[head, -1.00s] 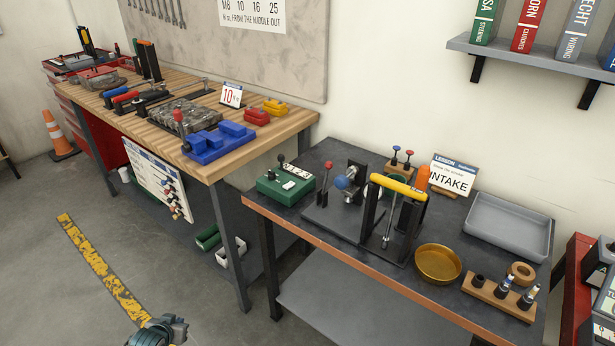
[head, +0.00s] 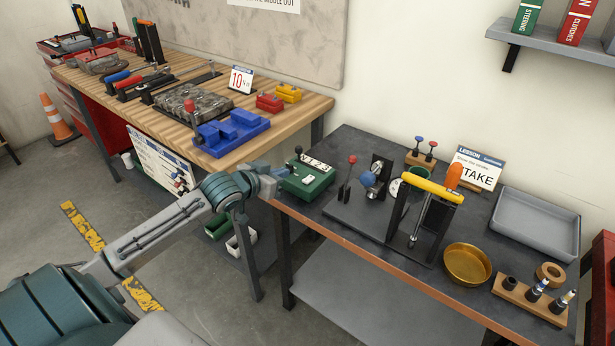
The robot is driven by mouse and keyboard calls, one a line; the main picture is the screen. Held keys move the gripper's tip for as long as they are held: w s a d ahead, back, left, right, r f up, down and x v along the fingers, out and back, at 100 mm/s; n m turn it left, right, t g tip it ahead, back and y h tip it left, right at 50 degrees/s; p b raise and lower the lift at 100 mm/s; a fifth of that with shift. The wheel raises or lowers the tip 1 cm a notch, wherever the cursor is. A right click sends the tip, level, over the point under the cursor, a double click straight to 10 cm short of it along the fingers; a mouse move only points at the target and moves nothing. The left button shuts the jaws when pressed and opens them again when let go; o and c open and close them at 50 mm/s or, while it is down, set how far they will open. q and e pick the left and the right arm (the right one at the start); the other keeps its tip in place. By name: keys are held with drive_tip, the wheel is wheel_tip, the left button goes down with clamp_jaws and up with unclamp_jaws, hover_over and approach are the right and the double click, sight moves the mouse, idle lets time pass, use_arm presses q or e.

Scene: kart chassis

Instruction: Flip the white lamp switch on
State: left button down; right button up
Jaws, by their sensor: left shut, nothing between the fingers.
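A green box (head: 307,182) sits at the left end of the dark-topped table. It carries a black-knobbed lever (head: 299,152), a white numbered plate (head: 317,163) and a small white piece (head: 310,180) on its near side. This white piece may be the lamp switch; its position is too small to tell. My left gripper (head: 277,173) is shut and empty, just left of the green box at the table's left edge. I cannot tell whether it touches the box. My right gripper is not in view.
On the dark table (head: 365,247), a red-knobbed lever (head: 351,160) and a yellow-handled press (head: 433,190) stand right of the box. A brass bowl (head: 467,264) and a grey tray (head: 537,223) are farther right. A wooden bench (head: 262,138) with a blue vise (head: 232,133) stands behind my arm.

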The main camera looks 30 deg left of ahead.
use_arm(q)
drive_tip(key=p, duration=0.1)
hover_over(310, 177)
drive_tip(key=s, duration=0.5)
drive_tip(key=f, duration=0.3)
drive_tip(key=shift+w+a+f, duration=0.1)
drive_tip(key=shift+w+a, duration=0.05)
drive_tip(key=shift+w, duration=0.05)
drive_tip(key=f+p, duration=0.1)
drive_tip(key=f, duration=0.2)
drive_tip(key=shift+w+f, duration=0.2)
drive_tip(key=shift+s+f, duration=0.15)
drive_tip(key=shift+f, duration=0.8)
drive_tip(key=shift+s, duration=0.15)
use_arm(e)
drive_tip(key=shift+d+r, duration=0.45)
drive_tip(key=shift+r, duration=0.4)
